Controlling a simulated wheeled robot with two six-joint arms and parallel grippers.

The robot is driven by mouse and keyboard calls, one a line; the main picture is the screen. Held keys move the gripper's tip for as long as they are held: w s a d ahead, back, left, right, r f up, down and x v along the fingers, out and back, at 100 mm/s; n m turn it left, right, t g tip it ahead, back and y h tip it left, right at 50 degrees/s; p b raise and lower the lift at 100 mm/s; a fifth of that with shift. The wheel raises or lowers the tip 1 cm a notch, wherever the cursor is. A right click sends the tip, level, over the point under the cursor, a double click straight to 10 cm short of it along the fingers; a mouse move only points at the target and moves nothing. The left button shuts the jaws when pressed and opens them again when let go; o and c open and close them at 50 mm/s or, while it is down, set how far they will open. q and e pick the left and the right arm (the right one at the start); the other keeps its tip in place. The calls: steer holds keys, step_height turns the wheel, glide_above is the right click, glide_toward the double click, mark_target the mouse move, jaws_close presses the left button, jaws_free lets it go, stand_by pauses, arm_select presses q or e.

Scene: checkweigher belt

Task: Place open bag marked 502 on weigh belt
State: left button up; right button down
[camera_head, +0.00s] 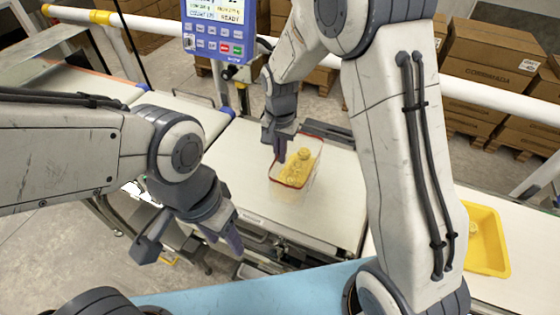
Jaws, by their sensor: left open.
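A clear open bag (289,182) with a red rim and yellow pieces inside is upright on the white weigh belt (338,205), near its middle. No number on it can be read. My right gripper (280,152) is at the bag's back left rim with its fingers pointing down; whether they are closed on the rim is unclear. My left gripper (192,250) is open and empty, in front and to the left of the bag, apart from it.
A blue control panel (220,32) stands behind the belt. A yellow tray (484,243) with a little yellow material is at the right. A light blue surface (240,291) lies in front. Brown cartons (490,62) are stacked beyond a white rail.

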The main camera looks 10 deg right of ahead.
mark_target(280, 166)
steer(key=shift+f+p, duration=0.45)
steer(key=shift+f, duration=1.55)
steer(key=shift+f, duration=0.15)
steer(key=c, duration=1.1)
jaws_free()
step_height(280, 166, up, 12)
steer(key=shift+a+r+b, duration=0.1)
steer(key=shift+b, duration=0.5)
steer(key=s+a+r+n, duration=0.1)
steer(key=s+n, duration=0.3)
steer(key=s, duration=0.4)
steer(key=s+a+n, duration=0.2)
steer(key=s+n, duration=0.3)
steer(key=s, duration=0.4)
steer(key=s+a+r+n+y, duration=0.1)
steer(key=s+n, duration=0.4)
steer(key=s, duration=0.4)
steer(key=shift+a+r, duration=0.15)
steer(key=shift+r, duration=0.2)
